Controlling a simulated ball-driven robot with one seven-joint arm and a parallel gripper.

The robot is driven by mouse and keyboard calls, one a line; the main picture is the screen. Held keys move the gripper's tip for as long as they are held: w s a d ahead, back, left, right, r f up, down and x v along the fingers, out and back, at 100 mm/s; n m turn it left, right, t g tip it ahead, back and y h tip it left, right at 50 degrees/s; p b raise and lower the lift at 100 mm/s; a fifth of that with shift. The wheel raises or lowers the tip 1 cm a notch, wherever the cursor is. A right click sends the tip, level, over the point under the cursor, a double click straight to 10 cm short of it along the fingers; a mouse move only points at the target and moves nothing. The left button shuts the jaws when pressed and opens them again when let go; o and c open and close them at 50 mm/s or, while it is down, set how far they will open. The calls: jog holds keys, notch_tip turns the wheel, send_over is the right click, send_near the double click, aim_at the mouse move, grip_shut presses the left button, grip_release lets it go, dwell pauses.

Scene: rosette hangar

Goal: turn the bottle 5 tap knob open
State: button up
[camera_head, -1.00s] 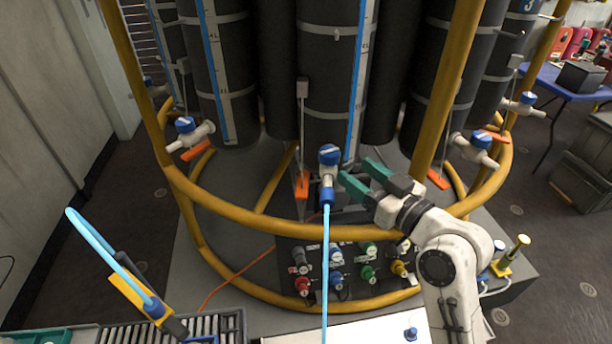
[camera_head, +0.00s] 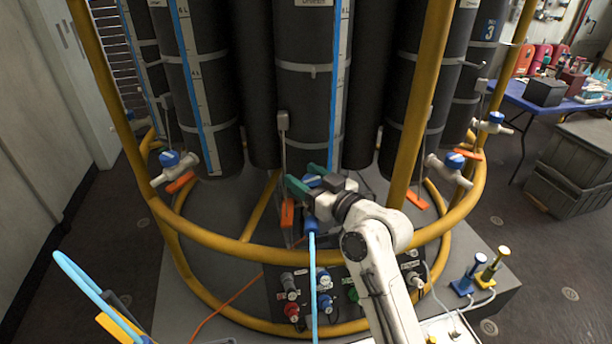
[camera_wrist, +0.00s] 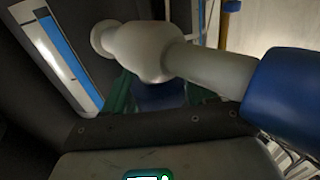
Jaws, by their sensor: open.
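My gripper (camera_head: 312,183) is open at the tap of the middle black bottle (camera_head: 307,110); no number 5 is readable there. The tap's blue knob (camera_head: 313,181) shows partly beside the green fingers. In the wrist view the white tap body (camera_wrist: 145,50) crosses in front, and the dark blue knob (camera_wrist: 160,96) sits behind it, between the green fingers (camera_wrist: 160,98). Whether the fingers touch the knob cannot be told. A blue fitting (camera_wrist: 282,88) is at the tap's right end. A light blue hose (camera_head: 313,270) hangs from the tap.
A yellow rail (camera_head: 230,245) curves around the bottles, close under my arm. Other blue-knobbed taps stand left (camera_head: 169,159) and right (camera_head: 454,160). An orange tag (camera_head: 287,213) hangs just left of my gripper. A valve panel (camera_head: 290,310) lies below. A blue table (camera_head: 520,95) is at the right.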

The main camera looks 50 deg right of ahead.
jog(key=c, duration=0.7)
jog(key=shift+f+n+y+b, duration=0.4)
jog(key=shift+y+b, duration=0.2)
jog(key=shift+b, duration=0.6)
jog(key=shift+n+y+b, duration=0.6)
jog(key=shift+y+b, duration=0.4)
jog(key=shift+b, duration=0.25)
jog(key=shift+a+r+n+y+b, duration=0.15)
jog(key=shift+n+y+b, duration=0.55)
jog(key=shift+y+b, duration=0.35)
jog(key=shift+a+r+n+g+y+b, duration=0.2)
jog(key=shift+n+g+y+b, duration=0.15)
jog(key=shift+n+y, duration=0.55)
jog(key=o, duration=0.7)
